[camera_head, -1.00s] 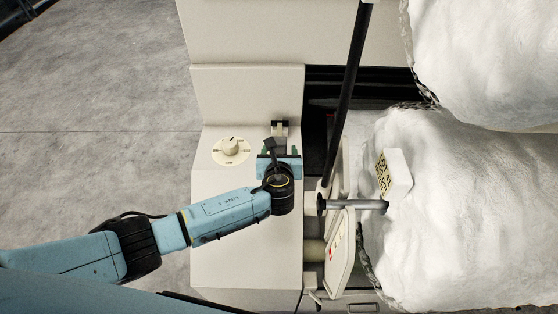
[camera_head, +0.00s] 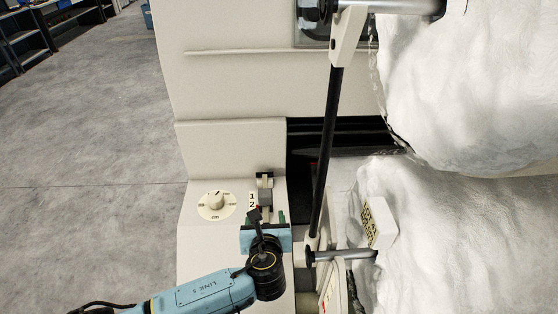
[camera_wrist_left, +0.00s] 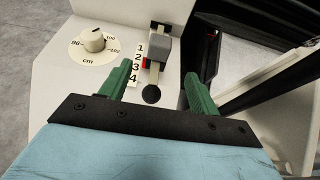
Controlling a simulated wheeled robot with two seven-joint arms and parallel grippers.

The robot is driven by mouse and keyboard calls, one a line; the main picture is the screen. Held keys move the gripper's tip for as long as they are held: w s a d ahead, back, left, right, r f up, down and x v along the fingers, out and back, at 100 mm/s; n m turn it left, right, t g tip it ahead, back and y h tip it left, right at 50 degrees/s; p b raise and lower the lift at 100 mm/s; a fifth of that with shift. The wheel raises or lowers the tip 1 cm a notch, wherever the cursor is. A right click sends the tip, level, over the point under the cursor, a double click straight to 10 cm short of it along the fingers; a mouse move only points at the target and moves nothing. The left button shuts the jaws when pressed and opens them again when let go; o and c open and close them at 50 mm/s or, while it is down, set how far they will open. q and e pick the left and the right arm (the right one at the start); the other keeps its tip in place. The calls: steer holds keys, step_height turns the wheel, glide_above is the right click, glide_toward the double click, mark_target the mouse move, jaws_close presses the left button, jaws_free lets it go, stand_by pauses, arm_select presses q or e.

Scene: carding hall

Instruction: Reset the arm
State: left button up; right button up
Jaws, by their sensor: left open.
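My left gripper (camera_head: 266,218) is over the cream machine panel, its blue arm coming in from the lower left. In the left wrist view its two green fingers (camera_wrist_left: 164,88) are apart, with nothing between their tips that they touch. A lever with a grey block (camera_wrist_left: 160,57) and a black ball knob (camera_wrist_left: 152,94) shows between and just beyond the fingers. A 1 to 4 number scale (camera_wrist_left: 137,62) is beside the lever. In the head view the lever's grey block (camera_head: 265,198) shows just above the gripper. My right gripper is not in view.
A round dial (camera_head: 216,204) marked in cm is left of the lever. To the right are a black bar (camera_head: 327,150), a grey metal rod (camera_head: 346,255) and large white fibre rolls (camera_head: 440,230). Open grey floor (camera_head: 90,150) lies left.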

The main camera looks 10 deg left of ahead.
arm_select(q)
steer(key=s+a+n+g+h, duration=0.1)
steer(key=s+a+n+g, duration=0.45)
steer(key=s+n, duration=0.95)
steer(key=s+a+n+g+h, duration=0.2)
steer(key=s+a+n+g, duration=0.35)
steer(key=s+n, duration=0.95)
step_height(320, 180, down, 32)
steer(key=w+a+n+b, duration=0.1)
steer(key=n+b, duration=0.1)
steer(key=b, duration=0.6)
steer(key=s+a+f+b, duration=0.1)
steer(key=s+f+b, duration=0.2)
steer(key=s+f, duration=0.5)
steer(key=s+a+f+g+b, duration=0.1)
steer(key=s+f+b, duration=0.3)
steer(key=s+f, duration=0.4)
step_height(320, 180, down, 6)
steer(key=shift+s+a+m, duration=0.2)
steer(key=shift+a+m, duration=0.1)
steer(key=shift+a, duration=0.15)
